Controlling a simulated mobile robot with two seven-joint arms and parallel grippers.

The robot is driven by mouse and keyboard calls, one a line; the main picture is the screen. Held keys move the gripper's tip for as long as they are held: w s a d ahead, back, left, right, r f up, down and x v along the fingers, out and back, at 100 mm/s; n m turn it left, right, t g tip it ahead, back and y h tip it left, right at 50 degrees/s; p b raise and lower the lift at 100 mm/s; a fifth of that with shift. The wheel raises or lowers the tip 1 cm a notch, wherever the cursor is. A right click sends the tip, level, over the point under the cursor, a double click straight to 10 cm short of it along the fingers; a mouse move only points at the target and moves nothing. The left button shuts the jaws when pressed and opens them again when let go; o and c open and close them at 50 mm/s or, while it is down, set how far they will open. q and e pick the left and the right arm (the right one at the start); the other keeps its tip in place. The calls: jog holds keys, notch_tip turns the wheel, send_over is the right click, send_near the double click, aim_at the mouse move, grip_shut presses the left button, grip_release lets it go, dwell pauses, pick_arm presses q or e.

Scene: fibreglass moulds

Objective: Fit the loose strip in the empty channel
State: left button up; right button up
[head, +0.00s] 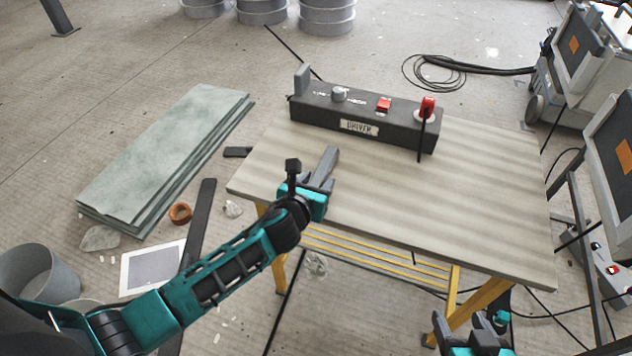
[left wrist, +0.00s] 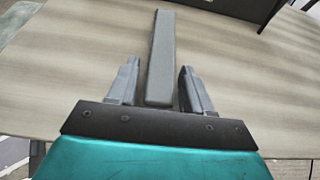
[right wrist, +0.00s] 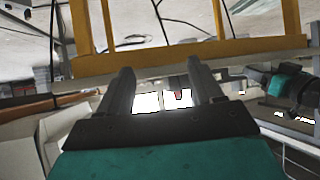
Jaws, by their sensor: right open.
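A grey strip (head: 328,163) lies on the table top near its left front edge. It also shows in the left wrist view (left wrist: 162,50), running away from me. My left gripper (head: 318,183) is over the table's left front edge with its fingers open on either side of the strip's near end. Gaps show between the strip and both fingers. My right gripper (head: 470,312) is open and empty, low in front of the table; its fingers also show in the right wrist view (right wrist: 160,80). I cannot make out an empty channel in these views.
A dark box labelled DRIVER (head: 362,128) stands at the back of the table (head: 470,195), with a grey upright block, a knob, a red button and a red-topped lever. The table's middle and right are clear. Green sheets (head: 165,150) lie on the floor at left.

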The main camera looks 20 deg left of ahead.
pick_arm(q)
jog(key=shift+o, duration=0.8)
pick_arm(e)
jog(key=shift+f, duration=0.1)
pick_arm(q)
jog(key=shift+r, duration=0.2)
jog(key=p+v, duration=0.3)
jog(key=v, duration=0.9)
jog(key=s+f+n+g+h, duration=0.1)
jog(key=s+f+n, duration=0.2)
jog(key=n, duration=1.4)
jog(key=s+f+n+g, duration=0.1)
jog(key=s+f+n, duration=0.2)
jog(key=n, duration=1.4)
jog(key=s+a, duration=0.1)
jog(key=s, duration=0.3)
jog(key=shift+g+h, duration=0.4)
pick_arm(e)
jog(key=shift+s+d+r, duration=0.4)
jog(key=shift+d+r, duration=0.15)
jog(key=shift+d, duration=0.05)
pick_arm(q)
jog(key=shift+r, duration=0.1)
pick_arm(e)
jog(key=shift+r, duration=0.1)
